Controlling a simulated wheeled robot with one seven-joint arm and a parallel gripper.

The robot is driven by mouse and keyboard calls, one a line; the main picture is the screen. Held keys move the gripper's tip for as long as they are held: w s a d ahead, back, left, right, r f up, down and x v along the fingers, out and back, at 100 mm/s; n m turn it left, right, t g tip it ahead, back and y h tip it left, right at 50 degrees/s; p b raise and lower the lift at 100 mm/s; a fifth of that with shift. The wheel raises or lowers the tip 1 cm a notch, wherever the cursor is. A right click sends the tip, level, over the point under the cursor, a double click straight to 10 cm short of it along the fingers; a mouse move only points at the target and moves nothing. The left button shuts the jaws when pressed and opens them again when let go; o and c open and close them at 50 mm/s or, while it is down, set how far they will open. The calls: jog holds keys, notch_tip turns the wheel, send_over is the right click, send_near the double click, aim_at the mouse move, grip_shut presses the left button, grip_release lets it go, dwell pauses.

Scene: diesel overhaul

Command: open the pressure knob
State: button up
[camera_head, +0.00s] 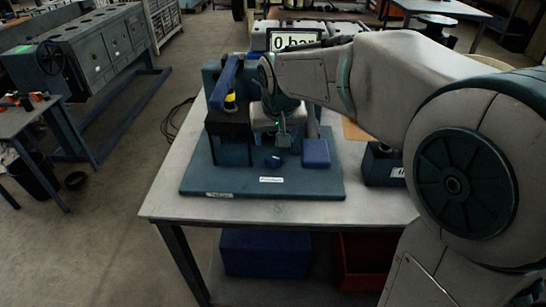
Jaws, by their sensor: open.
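A small dark blue knob (272,160) sits low on the blue-grey base plate (210,182), just behind a white label (271,179) that is too small to read surely; it looks like the pressure knob. My gripper (284,140) points down above and slightly right of the knob. It is open and seems apart from the knob. A display (295,40) at the back reads "0 bar", partly covered by my arm. My arm and gripper hide the middle of the test rig.
A blue lever (223,82) and a yellow part (230,103) stand left of my gripper. A blue block (316,153) stands close on the right. The table's (172,195) front left is clear. A dark box (382,165) lies further right.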

aim_at(273, 157)
jog(key=x, duration=1.1)
jog(key=c, duration=1)
